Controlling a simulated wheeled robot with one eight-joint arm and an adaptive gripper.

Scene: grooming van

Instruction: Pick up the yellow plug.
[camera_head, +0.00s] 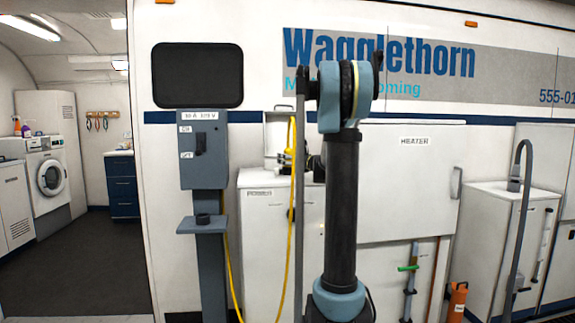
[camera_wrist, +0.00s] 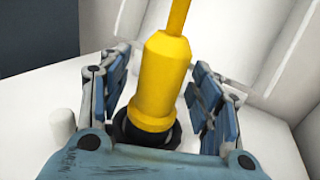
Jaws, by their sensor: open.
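The yellow plug (camera_wrist: 163,75) stands between the two fingers of my gripper (camera_wrist: 160,84) in the wrist view. Its wide end meets a black round part (camera_wrist: 130,128), and a yellow cable leaves its narrow end. My gripper is open, with a finger on each side of the plug. In the head view a small part of the plug (camera_head: 288,158) shows at the white power cabinet (camera_head: 262,235). My arm hides most of my gripper there.
The yellow cable (camera_head: 291,190) hangs in front of the cabinet. A grey switch post (camera_head: 211,255) stands to the left. The white heater cabinet (camera_head: 410,195) is behind my arm. An orange bottle (camera_head: 458,302) and a grey hose (camera_head: 521,220) are to the right.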

